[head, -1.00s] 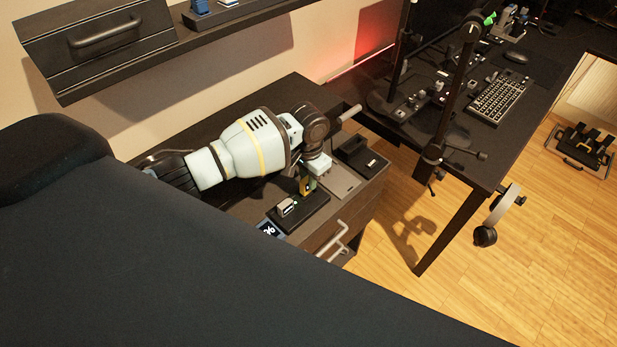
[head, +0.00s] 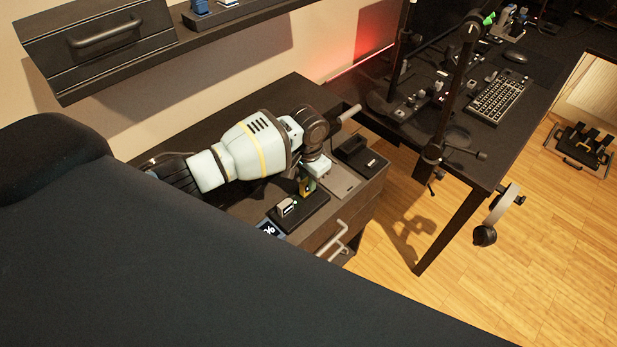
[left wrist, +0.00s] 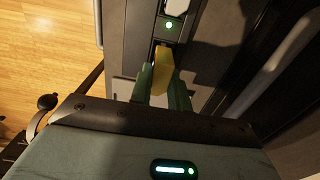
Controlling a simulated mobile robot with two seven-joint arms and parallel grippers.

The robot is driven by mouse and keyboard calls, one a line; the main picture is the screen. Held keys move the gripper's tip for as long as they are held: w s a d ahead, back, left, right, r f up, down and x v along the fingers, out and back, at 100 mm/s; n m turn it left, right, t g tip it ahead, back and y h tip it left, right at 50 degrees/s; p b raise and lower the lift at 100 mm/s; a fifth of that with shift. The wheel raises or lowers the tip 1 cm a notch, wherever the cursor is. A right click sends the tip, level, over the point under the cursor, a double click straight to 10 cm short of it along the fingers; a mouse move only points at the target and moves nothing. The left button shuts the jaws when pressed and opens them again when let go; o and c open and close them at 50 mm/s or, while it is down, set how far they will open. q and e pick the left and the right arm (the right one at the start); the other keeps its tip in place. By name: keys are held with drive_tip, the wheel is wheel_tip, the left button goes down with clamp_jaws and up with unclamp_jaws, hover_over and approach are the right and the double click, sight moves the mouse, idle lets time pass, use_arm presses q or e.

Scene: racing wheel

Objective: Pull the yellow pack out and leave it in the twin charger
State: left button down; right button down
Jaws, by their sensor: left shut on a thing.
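The yellow pack (head: 306,189) is between the fingers of my left gripper (head: 308,179), which points down over the cabinet top. In the left wrist view the yellow pack (left wrist: 162,65) shows between the green fingers (left wrist: 164,88), and the gripper is shut on it. The twin charger (head: 308,216) is a low black block with a grey-white pack (head: 287,207) upright in its near bay. The yellow pack is at the charger's far bay; I cannot tell how deep it sits. My right gripper is not in view.
A small display with a percent sign (head: 270,229) lies at the charger's near end. A black open box (head: 355,152) and a grey plate (head: 340,181) are beyond the gripper. A drawer handle (head: 333,240) juts from the cabinet front. A desk with a keyboard (head: 497,97) stands right.

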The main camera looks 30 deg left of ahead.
use_arm(q)
drive_tip(key=shift+f, duration=1.1)
drive_tip(key=c, duration=1.3)
unclamp_jaws()
drive_tip(key=shift+o, duration=0.2)
drive_tip(key=shift+r+p, duration=0.3)
drive_tip(key=shift+r, duration=3.65)
